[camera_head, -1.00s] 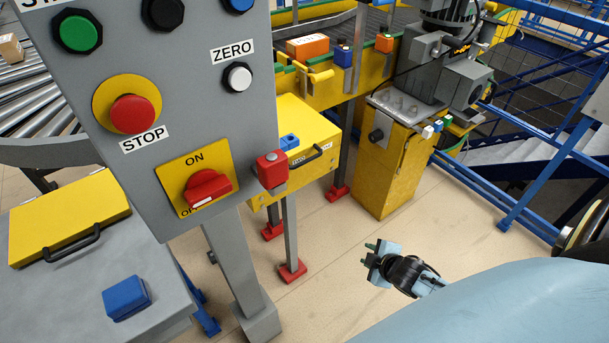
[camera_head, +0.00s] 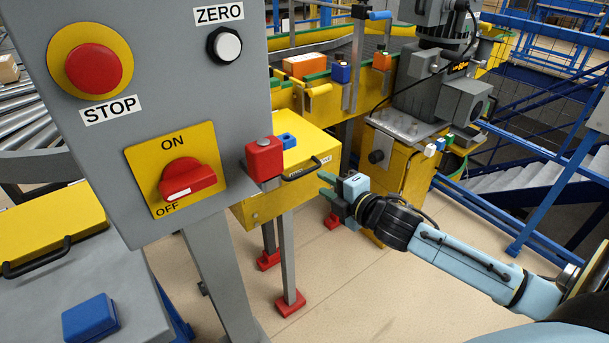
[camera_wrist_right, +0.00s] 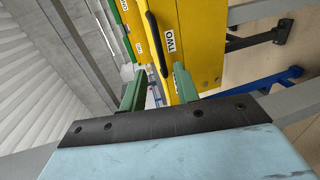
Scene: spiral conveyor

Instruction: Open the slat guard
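A yellow box (camera_head: 262,205) with a yellow lid and a black bar handle (camera_head: 300,168) stands behind the control panel. No label names the slat guard, so I cannot tell for sure that this is it. In the right wrist view, the handle (camera_wrist_right: 152,35) lies on a yellow face with a "TWO" label (camera_wrist_right: 169,38). My right gripper (camera_head: 326,185) is open and empty, just right of the handle and close to it. Its green fingers (camera_wrist_right: 157,85) stand apart, with the handle's near end ahead between them. My left gripper is not in view.
The grey control panel (camera_head: 110,215) with its red stop button (camera_head: 94,70) and red switch (camera_head: 187,180) stands close on the left. Another yellow lid (camera_head: 45,230) is at far left. A motor unit (camera_head: 430,95) stands behind my right gripper.

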